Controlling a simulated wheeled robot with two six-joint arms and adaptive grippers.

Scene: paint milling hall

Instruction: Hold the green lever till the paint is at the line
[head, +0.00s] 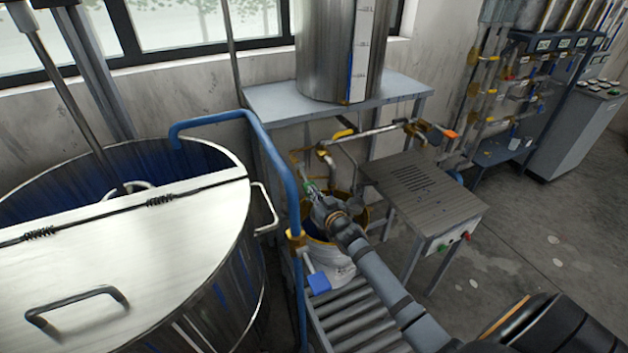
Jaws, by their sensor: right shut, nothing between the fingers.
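My right gripper (311,192) reaches in from below, its fingers closed with nothing visible between them. It is at the pipe outlet over the bucket. A small green piece (308,186), apparently the green lever, shows right at its fingertips; I cannot tell whether they touch. A white bucket (330,266) stands below on the roller conveyor (352,318). Its mouth is partly hidden by my gripper and arm, and the inside looks dark blue; I cannot make out the paint level or a line. My left gripper is not in view.
A large steel vat (215,290) with a half lid fills the left, beside a blue pipe (290,185). A steel tank (325,45) with a gauge strip stands on a grey table (262,103). A grey bench (425,190) with buttons stands right of the bucket.

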